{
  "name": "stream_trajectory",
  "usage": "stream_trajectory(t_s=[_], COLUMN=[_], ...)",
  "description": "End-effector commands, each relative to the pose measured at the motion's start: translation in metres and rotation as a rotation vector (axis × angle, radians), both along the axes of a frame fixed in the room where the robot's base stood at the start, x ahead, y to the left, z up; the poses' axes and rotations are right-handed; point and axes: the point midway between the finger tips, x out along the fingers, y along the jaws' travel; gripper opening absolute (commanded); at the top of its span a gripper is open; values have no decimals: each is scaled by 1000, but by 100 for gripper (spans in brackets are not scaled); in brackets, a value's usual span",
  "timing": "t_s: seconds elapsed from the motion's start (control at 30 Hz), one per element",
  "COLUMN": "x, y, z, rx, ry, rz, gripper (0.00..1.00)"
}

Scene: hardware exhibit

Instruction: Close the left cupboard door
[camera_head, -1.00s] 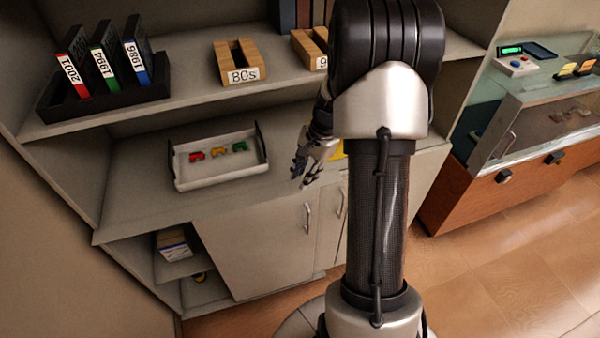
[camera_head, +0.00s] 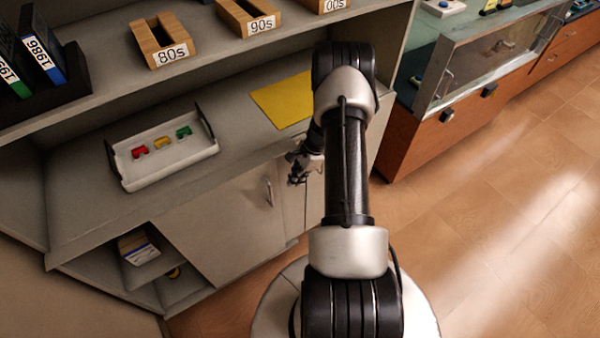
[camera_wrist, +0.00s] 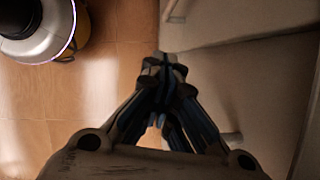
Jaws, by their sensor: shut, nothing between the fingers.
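The left cupboard door (camera_head: 225,222) is a pale panel under the counter, with an upright handle (camera_head: 269,192) near its right edge. An open gap with inner shelves shows to the left of this panel. A narrower right panel (camera_head: 292,212) shows beside it, partly hidden by my arm. My gripper (camera_head: 297,180) is shut and empty, pointing down in front of the cupboard, to the right of the left door's handle. In the wrist view my gripper (camera_wrist: 165,68) is beside pale cupboard surfaces, with bar-like parts near it. Contact cannot be told.
A white tray (camera_head: 125,178) with small toy cars and a yellow sheet (camera_head: 284,99) lie on the counter (camera_head: 85,212). A box (camera_head: 139,250) stands inside the gap. A glass-topped wooden case (camera_head: 425,137) is at the right. The wooden floor (camera_head: 500,230) is clear.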

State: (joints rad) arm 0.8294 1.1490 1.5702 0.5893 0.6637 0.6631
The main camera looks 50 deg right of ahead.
Motion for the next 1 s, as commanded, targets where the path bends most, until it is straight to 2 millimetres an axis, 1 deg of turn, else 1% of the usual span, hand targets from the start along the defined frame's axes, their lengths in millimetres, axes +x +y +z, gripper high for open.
stream_trajectory(t_s=[0.03,0.13,0.2,0.27,0.4,1.0], x=[1,4,11,14,19,22], y=[4,11,22,30,41,48], z=[-14,-31,-26,-26,-25,-25], rx=[1,2,-2,-1,-1,-1], ry=[2,2,-1,0,-1,0], rz=[2,2,5,5,3,2], gripper=[0,0,0,0,0,0])
